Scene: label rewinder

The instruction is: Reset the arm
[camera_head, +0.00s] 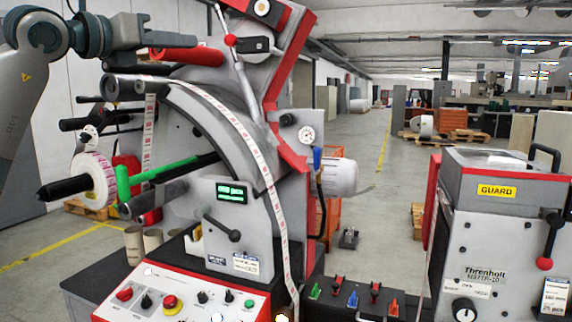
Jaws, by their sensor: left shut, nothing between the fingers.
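The label rewinder (185,115) stands at left centre, with a printed label web running over its curved grey plate and down its front. A silver lever (243,82) with a red ball knob (230,40) rises at its top. A green arm (172,167) reaches out beside the label roll (95,180) on the left. A black-knobbed handle (220,229) sits by the green-lit display (232,192). My left gripper (206,40) comes in from the upper left, shut and empty, its tips close to the red ball knob. I cannot tell whether they touch. My right gripper is out of view.
A control panel (190,298) with buttons fronts the rewinder. A red roller (188,56) lies just below my left gripper. A second machine with a yellow GUARD label (496,191) stands at right. Open floor (375,200) lies behind, between the machines.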

